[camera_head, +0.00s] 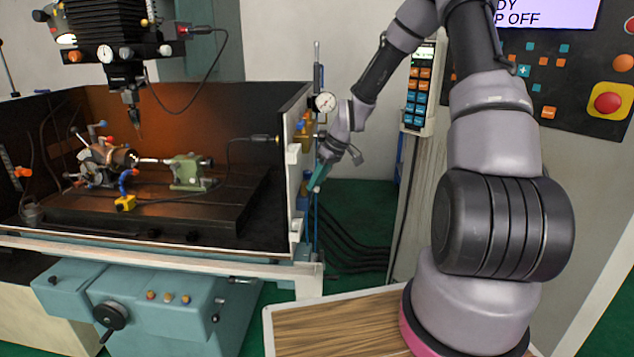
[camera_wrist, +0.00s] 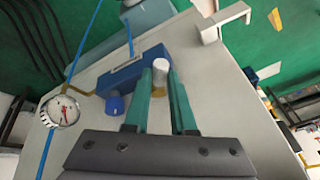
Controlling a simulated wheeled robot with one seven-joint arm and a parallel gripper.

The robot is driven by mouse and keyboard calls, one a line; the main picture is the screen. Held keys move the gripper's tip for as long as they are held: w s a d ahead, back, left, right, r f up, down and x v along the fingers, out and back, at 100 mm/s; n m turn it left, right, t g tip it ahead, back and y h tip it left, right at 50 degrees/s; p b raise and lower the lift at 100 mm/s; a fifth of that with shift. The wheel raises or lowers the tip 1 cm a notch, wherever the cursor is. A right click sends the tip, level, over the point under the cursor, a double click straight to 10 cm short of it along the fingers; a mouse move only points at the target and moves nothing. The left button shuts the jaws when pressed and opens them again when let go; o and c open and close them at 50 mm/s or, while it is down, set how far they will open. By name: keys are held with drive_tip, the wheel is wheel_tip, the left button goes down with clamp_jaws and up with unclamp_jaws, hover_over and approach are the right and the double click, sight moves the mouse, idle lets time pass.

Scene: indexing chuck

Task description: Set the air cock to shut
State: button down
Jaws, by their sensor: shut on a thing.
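A dark blue knob (camera_wrist: 113,103) sits just left of the fingers. In the head view my gripper (camera_head: 317,180) is at the machine's right side, and the held piece is hidden there.
A round gauge (camera_wrist: 60,111) is left of my gripper in the wrist view; it also shows in the head view (camera_head: 325,102). Blue hoses (camera_wrist: 86,42) run past the block. A pale bracket (camera_wrist: 222,20) juts from the panel. A control pendant (camera_head: 418,88) hangs right of my forearm.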

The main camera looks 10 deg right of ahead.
drive_tip(key=m, duration=0.1)
drive_tip(key=a+m+t+h, duration=0.1)
drive_tip(key=m, duration=0.1)
drive_tip(key=s+m, duration=0.1)
drive_tip(key=m, duration=0.1)
drive_tip(key=shift+a+t, duration=0.4)
drive_tip(key=shift+m+h, duration=0.3)
drive_tip(key=c, duration=0.8)
unclamp_jaws()
drive_tip(key=shift+o, duration=0.2)
drive_tip(key=shift+s, duration=0.1)
drive_tip(key=v, duration=1)
drive_tip(key=shift+s+r, duration=0.2)
drive_tip(key=shift+r, duration=0.15)
drive_tip(key=shift+d, duration=0.1)
